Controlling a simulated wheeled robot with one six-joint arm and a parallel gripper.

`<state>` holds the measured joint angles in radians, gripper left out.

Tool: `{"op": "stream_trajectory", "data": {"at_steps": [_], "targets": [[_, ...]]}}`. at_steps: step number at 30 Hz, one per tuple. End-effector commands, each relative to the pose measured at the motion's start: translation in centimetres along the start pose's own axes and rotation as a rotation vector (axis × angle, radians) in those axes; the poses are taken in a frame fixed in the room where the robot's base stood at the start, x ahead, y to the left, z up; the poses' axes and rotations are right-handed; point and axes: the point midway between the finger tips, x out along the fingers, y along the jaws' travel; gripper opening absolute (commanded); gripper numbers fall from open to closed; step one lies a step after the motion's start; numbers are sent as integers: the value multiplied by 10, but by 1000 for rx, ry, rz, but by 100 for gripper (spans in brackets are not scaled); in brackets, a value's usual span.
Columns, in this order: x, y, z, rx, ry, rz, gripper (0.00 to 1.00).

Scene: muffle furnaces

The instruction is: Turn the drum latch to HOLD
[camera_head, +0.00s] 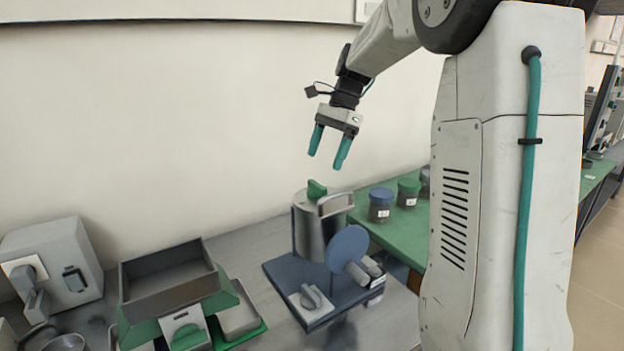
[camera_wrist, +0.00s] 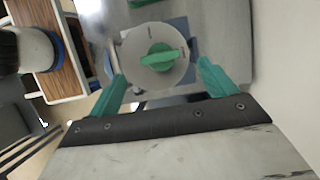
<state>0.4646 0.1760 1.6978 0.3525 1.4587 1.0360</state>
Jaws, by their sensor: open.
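A metal drum (camera_head: 312,232) stands upright on a blue-grey base. A green bar-shaped latch (camera_head: 316,190) sits on its top. In the wrist view the green latch (camera_wrist: 160,57) lies across a round grey lid (camera_wrist: 143,76), running roughly left to right, with small marks near the lid's edge that are too small to read. My gripper (camera_head: 326,160) has two green fingers, open and empty, pointing down above the drum. In the wrist view the fingers are apart, one on each side of the latch, and do not touch it.
A blue disc (camera_head: 348,245) and a grey knob plate (camera_head: 311,303) are on the drum's base. A tray-topped machine (camera_head: 168,282) stands left, and a grey box device (camera_head: 58,262) farther left. Lidded jars (camera_head: 380,207) stand on the green bench at right.

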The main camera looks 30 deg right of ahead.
Motion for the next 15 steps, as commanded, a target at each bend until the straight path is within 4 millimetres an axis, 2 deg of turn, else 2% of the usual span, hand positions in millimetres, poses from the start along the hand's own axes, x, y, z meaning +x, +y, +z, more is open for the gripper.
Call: {"op": "stream_trajectory", "data": {"at_steps": [9, 15], "targets": [[48, 2, -5, 5, -1, 0, 84], [66, 2, -4, 3, 1, -2, 84]]}}
